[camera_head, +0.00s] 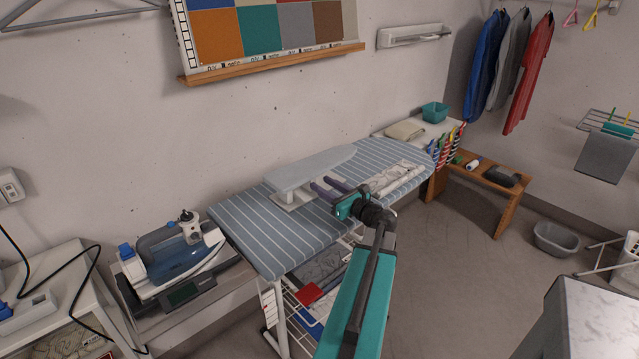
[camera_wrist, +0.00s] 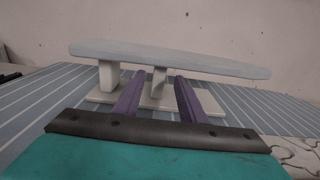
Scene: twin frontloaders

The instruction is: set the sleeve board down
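The sleeve board (camera_head: 312,168) has a pale grey padded top above a white base. It stands upright on the striped ironing board (camera_head: 250,232), and its base appears to lie flat on the cover. In the wrist view, the sleeve board (camera_wrist: 170,58) shows two supports under its top. My gripper (camera_head: 329,188) is at the near side of the sleeve board, low beside its supports. In the wrist view, the purple fingers of my gripper (camera_wrist: 158,88) are apart, with one support seen between them and gaps on both sides. The finger tips' exact depth is hard to tell.
A folded light cloth (camera_head: 395,178) lies on the ironing board right of my gripper. A steam iron (camera_head: 178,250) stands on its station at the left. A wooden bench (camera_head: 490,178) and grey basin (camera_head: 556,239) are at the right. The striped cover's left end is clear.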

